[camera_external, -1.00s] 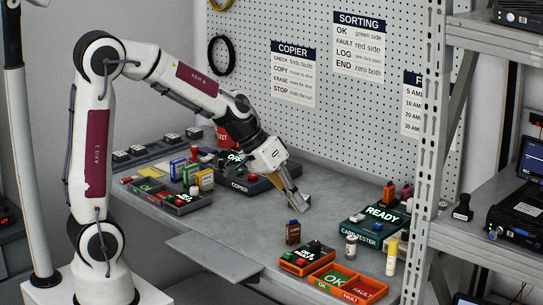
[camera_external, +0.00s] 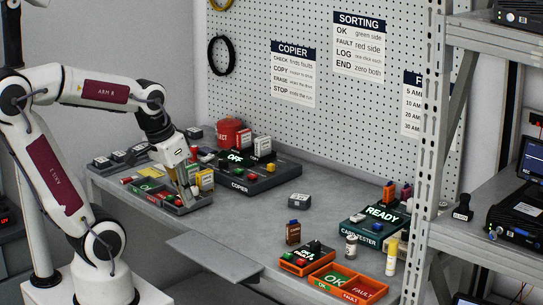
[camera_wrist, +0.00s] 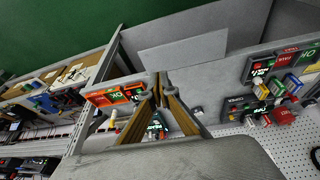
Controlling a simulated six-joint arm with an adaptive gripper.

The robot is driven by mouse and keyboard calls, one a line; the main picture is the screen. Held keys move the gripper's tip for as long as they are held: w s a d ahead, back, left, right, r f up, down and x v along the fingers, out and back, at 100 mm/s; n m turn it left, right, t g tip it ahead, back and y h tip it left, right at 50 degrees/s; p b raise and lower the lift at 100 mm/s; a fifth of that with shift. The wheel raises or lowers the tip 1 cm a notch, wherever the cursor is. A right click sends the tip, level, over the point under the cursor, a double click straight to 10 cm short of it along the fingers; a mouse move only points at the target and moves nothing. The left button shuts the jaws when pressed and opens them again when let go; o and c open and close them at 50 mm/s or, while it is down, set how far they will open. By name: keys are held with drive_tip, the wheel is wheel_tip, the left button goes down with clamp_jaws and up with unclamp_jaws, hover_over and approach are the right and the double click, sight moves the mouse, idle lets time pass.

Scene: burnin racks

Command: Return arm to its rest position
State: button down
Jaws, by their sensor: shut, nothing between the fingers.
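My gripper (camera_external: 189,203) is at the left of the workbench, pointing down. From this angle it overlaps the dark sorting tray (camera_external: 168,207); whether it touches the tray cannot be told. In the wrist view my gripper (camera_wrist: 158,78) shows its fingers converging, shut and empty. My upper arm leans left, and my forearm runs roughly level from the left edge.
A copier box (camera_external: 240,187) reading OFF stands behind my gripper, with a red bin (camera_external: 229,132) at the back. A small grey block (camera_external: 299,201) lies mid-table. The card tester (camera_external: 372,230) and orange tray (camera_external: 347,283) are at the right. The bench middle is mostly clear.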

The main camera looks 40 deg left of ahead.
drive_tip(key=shift+n+t+y, duration=0.4)
drive_tip(key=shift+t, duration=0.5)
drive_tip(key=s+a+r, duration=0.2)
drive_tip(key=a+r, duration=0.1)
drive_tip(key=shift+s+a, duration=0.1)
drive_tip(key=shift+a, duration=0.05)
drive_tip(key=c, duration=2.8)
unclamp_jaws()
